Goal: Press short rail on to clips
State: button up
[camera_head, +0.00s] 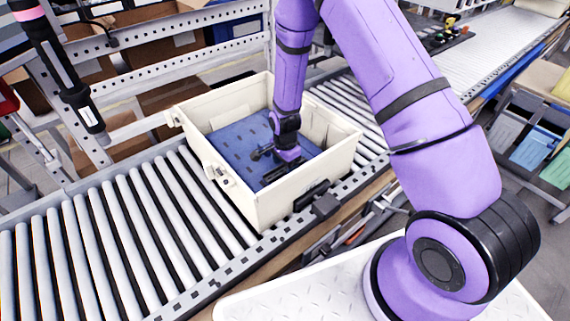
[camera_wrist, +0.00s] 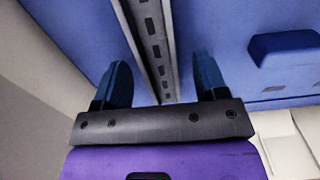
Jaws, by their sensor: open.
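A grey slotted metal rail (camera_wrist: 153,42) runs up the wrist view over a blue surface. My gripper (camera_wrist: 162,78) is open, with one dark blue finger on each side of the rail's near end; both fingers look apart from it. In the head view my gripper (camera_head: 284,166) reaches down into a cream bin (camera_head: 262,212), low over a blue insert (camera_head: 230,147) with several dark slots. I cannot pick out the rail or the clips in the head view.
The bin's walls surround my gripper. A raised blue block (camera_wrist: 284,48) stands right of the rail. The bin sits on a roller conveyor (camera_head: 110,240), whose left stretch is clear. A black hanging tool (camera_head: 70,80) is at the upper left.

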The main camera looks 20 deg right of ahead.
notch_tip(320, 180, up, 11)
dwell(0.7)
jog(key=shift+f, duration=0.1)
